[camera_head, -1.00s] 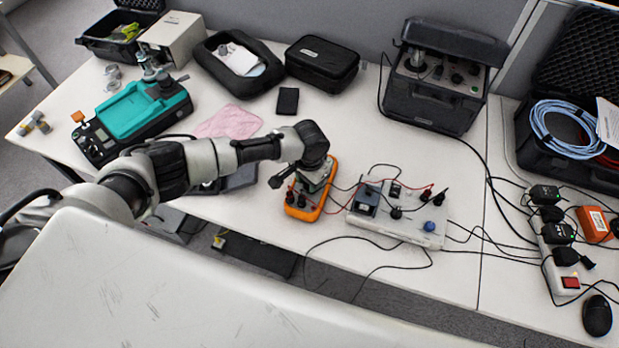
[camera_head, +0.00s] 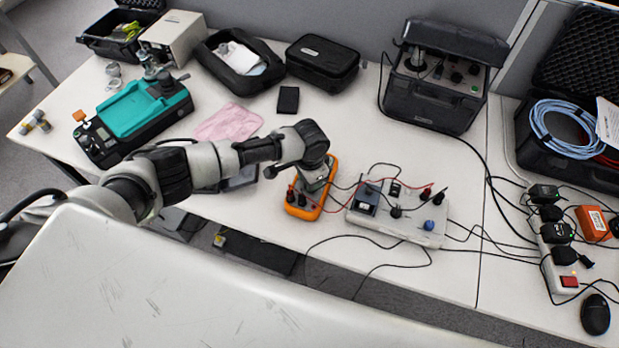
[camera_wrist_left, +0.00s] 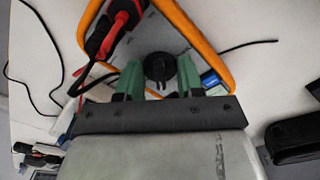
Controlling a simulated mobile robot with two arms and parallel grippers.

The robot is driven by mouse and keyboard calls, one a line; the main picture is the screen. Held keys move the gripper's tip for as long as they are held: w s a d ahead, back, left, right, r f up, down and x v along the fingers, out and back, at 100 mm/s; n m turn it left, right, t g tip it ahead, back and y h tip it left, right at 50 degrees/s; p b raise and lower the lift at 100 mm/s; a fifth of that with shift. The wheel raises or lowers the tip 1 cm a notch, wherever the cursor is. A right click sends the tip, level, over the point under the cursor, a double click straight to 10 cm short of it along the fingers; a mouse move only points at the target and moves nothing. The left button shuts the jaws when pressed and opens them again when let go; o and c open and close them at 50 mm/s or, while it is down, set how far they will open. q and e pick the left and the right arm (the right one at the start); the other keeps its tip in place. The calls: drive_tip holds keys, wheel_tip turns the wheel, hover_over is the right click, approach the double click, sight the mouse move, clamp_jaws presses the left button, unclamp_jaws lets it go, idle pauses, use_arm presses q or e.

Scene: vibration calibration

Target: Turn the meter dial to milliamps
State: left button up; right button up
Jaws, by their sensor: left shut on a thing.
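The orange-edged meter (camera_head: 300,208) lies on the white bench, and its near end with plugged leads shows in the head view. My left gripper (camera_head: 312,182) is over the meter's far part and hides the dial there. In the left wrist view, the round black meter dial (camera_wrist_left: 159,68) sits between the green fingertips of my left gripper (camera_wrist_left: 160,80), which are shut on it. The dial's markings are not readable. My right gripper is not in view.
A white box with switches and knobs (camera_head: 400,228) stands close to the meter's right, joined by red and black leads. A teal-topped instrument (camera_head: 135,113) and a pink cloth (camera_head: 228,122) are to the left. The bench behind the meter is fairly clear.

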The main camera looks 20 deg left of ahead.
use_arm(q)
drive_tip(key=o, duration=0.9)
drive_tip(key=shift+r, duration=0.1)
wheel_tip(320, 180, up, 11)
drive_tip(key=shift+f, duration=0.2)
